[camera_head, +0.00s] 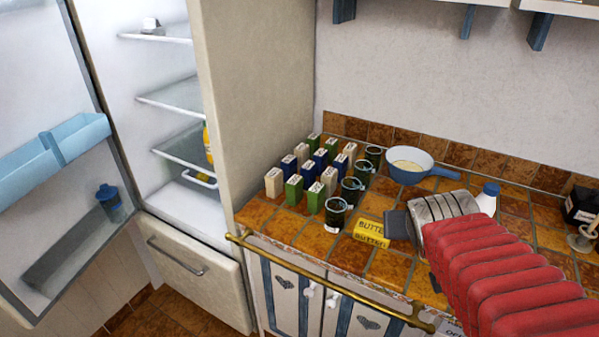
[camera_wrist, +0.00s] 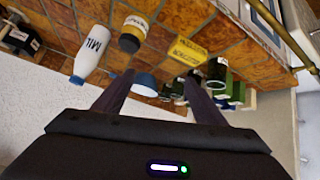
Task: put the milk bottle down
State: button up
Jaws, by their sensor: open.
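The milk bottle (camera_head: 487,198) is white with a blue cap and stands on the brown tiled counter, partly hidden behind my arm in the head view. In the wrist view the milk bottle (camera_wrist: 92,52), with dark lettering, lies outside my fingers, to their left. My gripper (camera_head: 400,225) is over the counter near the butter, left of the bottle in the head view. In the wrist view my gripper (camera_wrist: 157,88) has its two dark fingers apart, with nothing held between them.
A yellow butter pack (camera_head: 371,232), dark jars (camera_head: 336,214) and several small cartons (camera_head: 294,190) crowd the counter to the left. A blue pan (camera_head: 410,166) stands behind. A jar with a tan label (camera_wrist: 133,33) stands near the bottle. The fridge door (camera_head: 60,150) is open.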

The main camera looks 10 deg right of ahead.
jog(key=s+a+n+g+y, duration=0.1)
jog(key=s+a+y, duration=0.1)
jog(key=s+a, duration=0.3)
jog(key=s+a+n+g+y, duration=0.1)
jog(key=s+a, duration=0.3)
jog(key=a, duration=0.7)
jog(key=shift+s+a+f+n+y, duration=0.15)
jog(key=shift+s+f+n+y, duration=0.25)
jog(key=shift+n+y, duration=0.3)
